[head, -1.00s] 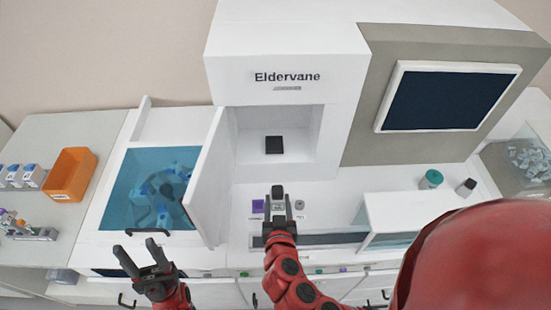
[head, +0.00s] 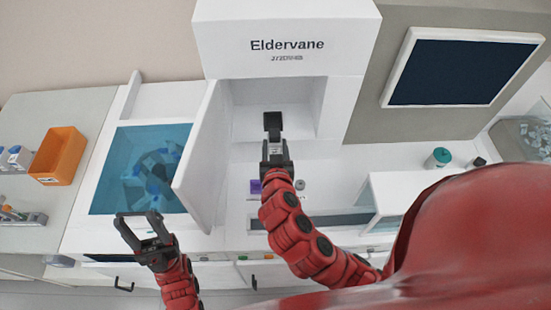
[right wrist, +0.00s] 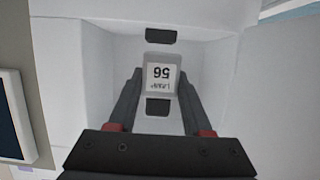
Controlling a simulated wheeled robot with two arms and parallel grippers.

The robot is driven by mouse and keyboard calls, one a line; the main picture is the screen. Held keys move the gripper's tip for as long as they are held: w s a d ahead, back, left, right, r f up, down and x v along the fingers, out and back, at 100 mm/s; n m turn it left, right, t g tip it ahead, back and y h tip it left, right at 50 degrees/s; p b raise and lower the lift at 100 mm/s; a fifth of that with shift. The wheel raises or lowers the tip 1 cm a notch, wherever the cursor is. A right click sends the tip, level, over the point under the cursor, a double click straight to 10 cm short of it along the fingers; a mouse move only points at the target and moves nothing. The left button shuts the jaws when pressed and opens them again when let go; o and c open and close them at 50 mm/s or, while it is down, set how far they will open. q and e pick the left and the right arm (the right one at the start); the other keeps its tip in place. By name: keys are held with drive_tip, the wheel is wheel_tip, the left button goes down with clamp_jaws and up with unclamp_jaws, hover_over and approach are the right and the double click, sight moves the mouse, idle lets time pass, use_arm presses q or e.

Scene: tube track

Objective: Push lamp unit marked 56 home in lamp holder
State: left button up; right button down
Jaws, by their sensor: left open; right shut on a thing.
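The lamp unit marked 56 (right wrist: 160,76) shows its white label, upside down, between the fingers of my right gripper (right wrist: 160,85) in the right wrist view. In the head view my right gripper (head: 274,150) is shut on it at the alcove of the Eldervane machine. The lamp holder appears to be the dark block (head: 272,121) in the alcove, just beyond the fingertips; a dark block also shows past the unit in the right wrist view (right wrist: 160,36). Whether unit and holder touch cannot be told. My left gripper (head: 140,228) is open and empty, in front of the blue basin.
The white open door (head: 198,160) stands left of my right gripper. The alcove walls (head: 318,108) close in on both sides. A blue basin (head: 110,198) and an orange bin (head: 58,155) lie left. A teal-capped jar (head: 438,158) stands right; a purple block (head: 255,187) sits below.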

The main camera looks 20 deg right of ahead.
drive_tip(key=b+x, duration=0.2)
drive_tip(key=r+b+x, duration=0.1)
drive_tip(key=b+x, duration=0.1)
drive_tip(key=x, duration=0.1)
drive_tip(key=shift+w+d, duration=0.1)
drive_tip(key=w+p, duration=0.1)
drive_tip(key=w, duration=0.1)
drive_tip(key=w+d, duration=0.1)
drive_tip(key=w, duration=0.2)
drive_tip(key=w+d+p, duration=0.1)
drive_tip(key=w, duration=0.1)
drive_tip(key=shift+w+d+r+p, duration=0.1)
drive_tip(key=shift+w+r+p, duration=0.25)
drive_tip(key=shift+w+f+b, duration=0.2)
drive_tip(key=shift+f+b, duration=0.3)
drive_tip(key=shift+b, duration=0.05)
drive_tip(key=shift+f+b, duration=0.35)
drive_tip(key=shift+b, duration=0.15)
drive_tip(key=shift+b, duration=0.4)
drive_tip(key=shift+s, duration=0.1)
drive_tip(key=shift+b, duration=0.4)
